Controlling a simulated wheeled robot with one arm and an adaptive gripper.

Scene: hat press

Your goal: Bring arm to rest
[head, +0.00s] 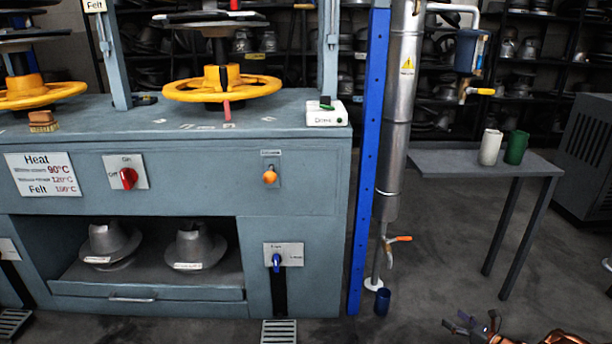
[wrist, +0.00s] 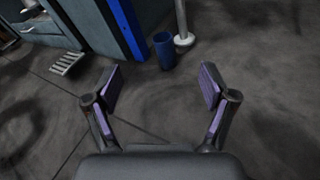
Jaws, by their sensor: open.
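My gripper (wrist: 162,90) is open in the wrist view, with its two purple-padded fingers spread apart and nothing between them. It points over the dark concrete floor. In the head view my gripper (head: 478,324) shows at the bottom right edge, low in front of the side table and right of the press. Part of my copper-coloured arm shows beside it, cut off by the frame edge.
A blue cup (head: 382,302) stands on the floor under the drain pipe, and shows in the wrist view (wrist: 165,50). The grey press (head: 200,240) fills the left. A side table (head: 440,163) holds a white cup (head: 490,147) and green cup (head: 516,148). Floor between is clear.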

